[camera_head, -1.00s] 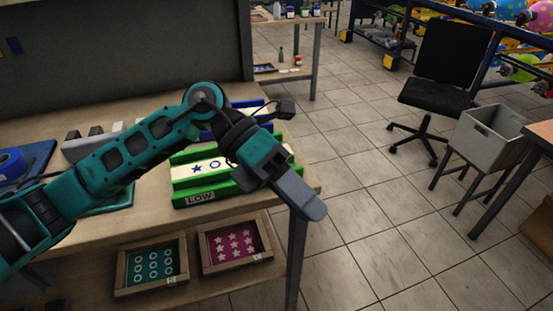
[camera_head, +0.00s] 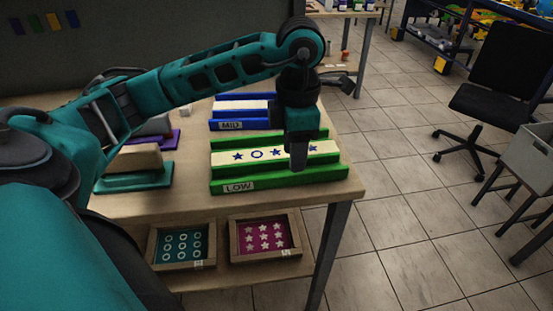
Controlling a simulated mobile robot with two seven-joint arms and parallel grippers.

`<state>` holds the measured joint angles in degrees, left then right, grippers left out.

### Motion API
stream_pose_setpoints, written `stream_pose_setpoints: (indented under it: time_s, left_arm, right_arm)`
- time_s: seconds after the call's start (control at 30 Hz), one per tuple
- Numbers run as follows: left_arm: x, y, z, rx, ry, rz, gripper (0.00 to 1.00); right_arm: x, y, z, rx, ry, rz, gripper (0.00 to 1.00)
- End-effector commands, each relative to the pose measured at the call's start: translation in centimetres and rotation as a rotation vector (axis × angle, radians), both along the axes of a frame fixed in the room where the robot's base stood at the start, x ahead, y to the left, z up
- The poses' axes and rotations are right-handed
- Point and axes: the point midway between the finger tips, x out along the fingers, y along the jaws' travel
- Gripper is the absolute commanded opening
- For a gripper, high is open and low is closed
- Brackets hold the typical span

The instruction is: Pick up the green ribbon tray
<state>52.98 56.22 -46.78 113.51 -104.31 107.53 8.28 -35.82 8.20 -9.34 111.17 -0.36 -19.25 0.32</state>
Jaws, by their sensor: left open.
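The green ribbon tray (camera_head: 225,184), labelled LOW, lies on the wooden table near its right end. A cream ribbon (camera_head: 228,156) with blue stars and rings lies along its channel. My left gripper (camera_head: 298,162) points down over the right part of the tray, in front of the ribbon and the far green rail. Its fingers hide a bit of the ribbon. The jaws are open, though their gap is hard to see from this side. I cannot tell whether the fingertips touch the tray. My right gripper is not in view.
A blue tray (camera_head: 222,125) labelled MID lies behind the green one. A block on a teal base (camera_head: 134,181) stands to the left. A black chair (camera_head: 500,75) stands right, beyond open floor.

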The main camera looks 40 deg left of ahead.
Motion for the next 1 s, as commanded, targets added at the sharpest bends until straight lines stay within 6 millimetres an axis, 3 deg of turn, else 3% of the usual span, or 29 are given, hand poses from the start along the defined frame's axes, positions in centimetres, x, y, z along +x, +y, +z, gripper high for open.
stream_pose_setpoints:
  time_s: [0.4, 0.7, 1.0]
  left_arm:
    - [0.1, 0.2, -5.0, 0.000, 0.003, 0.001, 0.43]
    - [0.1, 0.1, -5.5, -0.002, 0.000, -0.001, 0.43]
    - [0.1, 0.1, -5.5, -0.002, 0.000, -0.001, 0.15]
  right_arm:
    - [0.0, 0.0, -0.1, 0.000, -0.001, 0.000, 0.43]
    - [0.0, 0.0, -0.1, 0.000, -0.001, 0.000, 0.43]
    - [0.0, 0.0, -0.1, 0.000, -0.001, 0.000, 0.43]
